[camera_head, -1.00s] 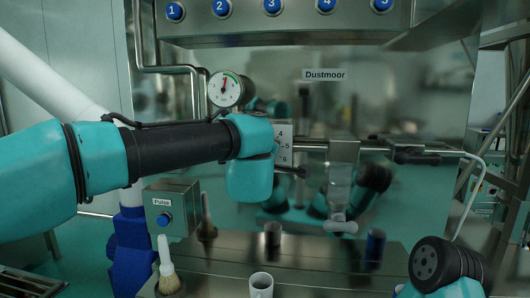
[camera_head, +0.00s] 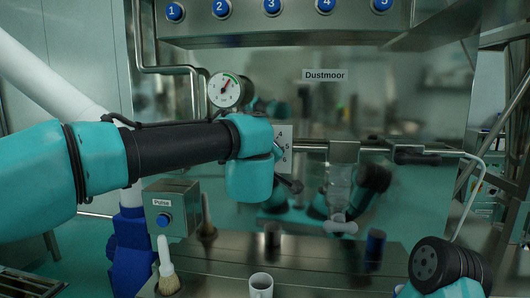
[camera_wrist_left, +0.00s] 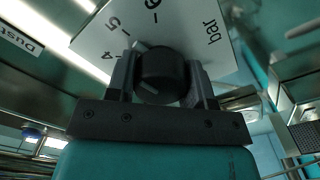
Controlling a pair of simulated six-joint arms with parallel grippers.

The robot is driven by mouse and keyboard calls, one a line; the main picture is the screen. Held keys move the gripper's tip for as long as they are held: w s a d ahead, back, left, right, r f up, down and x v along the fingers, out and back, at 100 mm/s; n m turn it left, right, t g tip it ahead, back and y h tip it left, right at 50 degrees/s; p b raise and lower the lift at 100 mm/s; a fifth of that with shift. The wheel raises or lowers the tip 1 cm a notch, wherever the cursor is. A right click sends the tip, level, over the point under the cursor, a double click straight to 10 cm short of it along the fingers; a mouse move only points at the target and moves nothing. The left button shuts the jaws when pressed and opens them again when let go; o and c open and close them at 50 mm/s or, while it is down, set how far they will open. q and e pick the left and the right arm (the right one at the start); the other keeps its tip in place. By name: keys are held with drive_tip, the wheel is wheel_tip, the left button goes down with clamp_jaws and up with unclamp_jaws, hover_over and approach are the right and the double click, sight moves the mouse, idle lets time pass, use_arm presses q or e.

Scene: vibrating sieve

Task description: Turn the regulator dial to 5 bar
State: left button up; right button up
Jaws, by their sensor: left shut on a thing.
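In the left wrist view the black regulator dial (camera_wrist_left: 165,72) sits between the two fingers of my left gripper (camera_wrist_left: 163,80), which is shut on it. A light mark on the dial's edge points up-left, roughly toward the 5. The white scale plate (camera_wrist_left: 190,35) shows 4, 5, 6 and "bar". In the head view the plate (camera_head: 284,135) shows beside my left wrist, which hides the dial and fingers.
A row of numbered blue buttons (camera_head: 272,6) runs along the top. The Pulse box (camera_head: 171,208) and a brush (camera_head: 167,268) are below my left arm. A white cup (camera_head: 261,285) and dark cylinder (camera_head: 375,248) stand on the bench. A metal pipe lies right of the plate.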

use_arm(q)
drive_tip(key=o, duration=0.9)
drive_tip(key=shift+s, duration=0.1)
drive_tip(key=s+a, duration=0.1)
drive_tip(key=s, duration=1)
drive_tip(key=s+a, duration=0.1)
drive_tip(key=s, duration=0.5)
drive_tip(key=shift+a, duration=0.3)
